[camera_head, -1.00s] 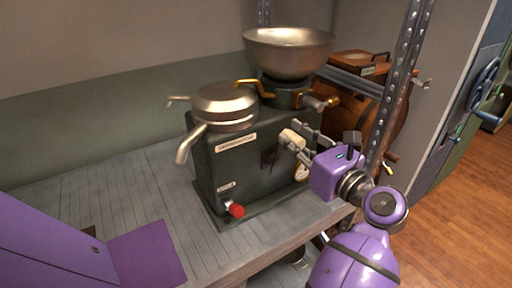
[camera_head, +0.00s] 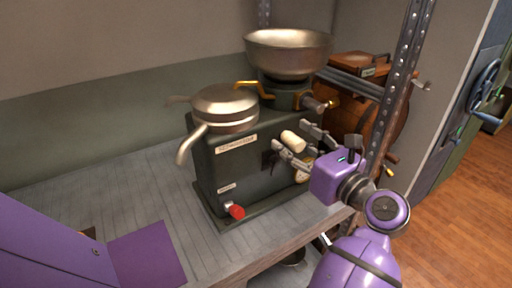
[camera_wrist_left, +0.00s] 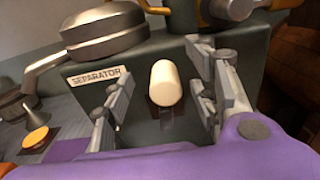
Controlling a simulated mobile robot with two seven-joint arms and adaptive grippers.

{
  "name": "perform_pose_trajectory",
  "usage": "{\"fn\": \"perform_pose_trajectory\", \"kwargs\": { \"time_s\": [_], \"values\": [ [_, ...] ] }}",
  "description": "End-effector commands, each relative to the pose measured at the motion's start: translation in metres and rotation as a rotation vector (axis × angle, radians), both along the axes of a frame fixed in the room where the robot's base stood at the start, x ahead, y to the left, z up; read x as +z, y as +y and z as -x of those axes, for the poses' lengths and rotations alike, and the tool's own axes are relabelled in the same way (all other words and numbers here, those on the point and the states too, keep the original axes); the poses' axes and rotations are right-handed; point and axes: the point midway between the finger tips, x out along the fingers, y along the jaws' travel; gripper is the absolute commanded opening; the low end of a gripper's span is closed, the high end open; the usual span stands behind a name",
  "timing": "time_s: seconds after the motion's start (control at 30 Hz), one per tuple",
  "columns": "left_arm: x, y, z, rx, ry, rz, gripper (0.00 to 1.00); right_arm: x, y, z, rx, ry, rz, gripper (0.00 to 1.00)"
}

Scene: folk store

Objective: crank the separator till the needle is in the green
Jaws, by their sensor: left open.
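The separator (camera_head: 240,165) is a dark green metal box with a lidded spout and a steel bowl on top; its label shows in the left wrist view (camera_wrist_left: 96,75). Its crank has a cream knob (camera_head: 293,141), which also shows in the left wrist view (camera_wrist_left: 166,83). My left gripper (camera_head: 290,136) is open at the separator's front, one finger on each side of the knob; visible gaps separate them in the left wrist view. The gauge (camera_head: 303,174) is mostly hidden behind my gripper, and its needle cannot be read. My right gripper is not in view.
A red knob (camera_head: 236,211) sticks out low on the separator's front.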

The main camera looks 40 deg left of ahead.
Motion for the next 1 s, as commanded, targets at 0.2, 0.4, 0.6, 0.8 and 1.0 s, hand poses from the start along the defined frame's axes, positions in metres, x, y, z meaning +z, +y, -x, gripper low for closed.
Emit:
{"fn": "perform_pose_trajectory", "kwargs": {
  "time_s": [0.2, 0.4, 0.6, 0.8, 1.0],
  "values": [
    [-0.002, -0.017, 0.007, -0.002, 0.002, 0.001, 0.53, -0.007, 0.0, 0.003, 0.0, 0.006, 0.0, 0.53],
    [-0.002, -0.032, 0.013, -0.001, 0.002, 0.002, 0.53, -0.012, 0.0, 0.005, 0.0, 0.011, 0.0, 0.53],
    [-0.002, -0.046, 0.02, -0.001, 0.002, 0.001, 0.53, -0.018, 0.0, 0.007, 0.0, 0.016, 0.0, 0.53],
    [-0.002, -0.063, 0.026, -0.004, 0.003, 0.003, 0.53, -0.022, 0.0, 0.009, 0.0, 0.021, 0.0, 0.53],
    [-0.003, -0.077, 0.033, -0.005, 0.005, 0.004, 0.53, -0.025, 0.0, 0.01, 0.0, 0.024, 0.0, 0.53]
  ]
}}
